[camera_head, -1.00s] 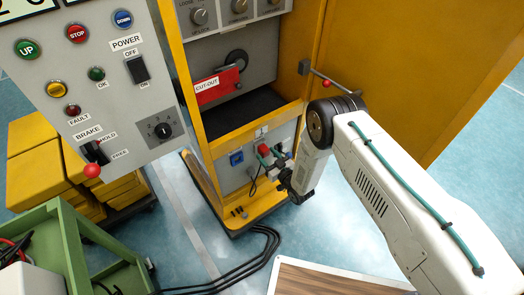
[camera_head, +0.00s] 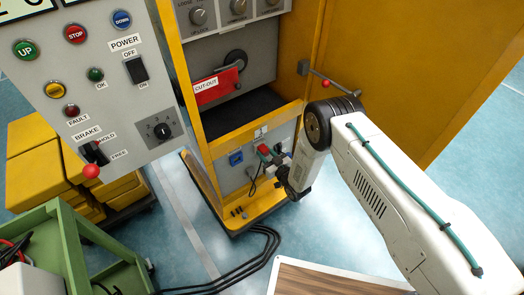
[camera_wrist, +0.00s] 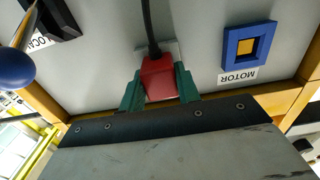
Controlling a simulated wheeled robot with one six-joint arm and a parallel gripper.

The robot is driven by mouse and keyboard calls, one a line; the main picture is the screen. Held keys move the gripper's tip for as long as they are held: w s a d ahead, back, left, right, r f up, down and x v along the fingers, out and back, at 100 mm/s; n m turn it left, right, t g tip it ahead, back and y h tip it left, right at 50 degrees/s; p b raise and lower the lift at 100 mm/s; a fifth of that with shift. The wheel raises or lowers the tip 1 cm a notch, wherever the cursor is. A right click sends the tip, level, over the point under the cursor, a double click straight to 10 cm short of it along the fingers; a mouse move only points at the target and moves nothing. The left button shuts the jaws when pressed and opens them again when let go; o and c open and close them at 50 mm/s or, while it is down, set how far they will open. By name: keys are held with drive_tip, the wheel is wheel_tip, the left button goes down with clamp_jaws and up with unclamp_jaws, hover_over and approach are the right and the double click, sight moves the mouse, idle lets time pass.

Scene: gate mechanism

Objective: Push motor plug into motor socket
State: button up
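The motor plug (camera_wrist: 158,78) is a red block with a black cable. In the wrist view it stands at a light grey square plate on the panel; I cannot tell how far it is seated. My gripper (camera_wrist: 160,88) has its green fingers on both sides of the plug, seemingly touching it. The motor socket (camera_wrist: 247,46) is a blue square frame with a yellow middle, empty, right of the plug above an upside-down MOTOR label. In the head view the socket (camera_head: 236,158) is left of the red plug (camera_head: 264,150), and my gripper (camera_head: 277,165) is at the panel.
A yellow cabinet frame (camera_head: 200,125) surrounds the panel, with its open door (camera_head: 410,70) at right. A blue knob (camera_wrist: 15,70) shows at left in the wrist view. Black cables (camera_head: 262,250) lie on the floor. A green cart (camera_head: 75,250) stands at lower left.

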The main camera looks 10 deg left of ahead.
sight(266, 154)
drive_tip(key=shift+s+d, duration=0.25)
idle(0.6)
drive_tip(key=shift+v, duration=2.25)
drive_tip(key=s+a, duration=0.8)
drive_tip(key=shift+w+a, duration=0.1)
drive_tip(key=shift+a, duration=0.15)
drive_tip(key=shift+x, duration=1)
drive_tip(key=shift+x, duration=1)
idle(0.8)
drive_tip(key=o, duration=1.1)
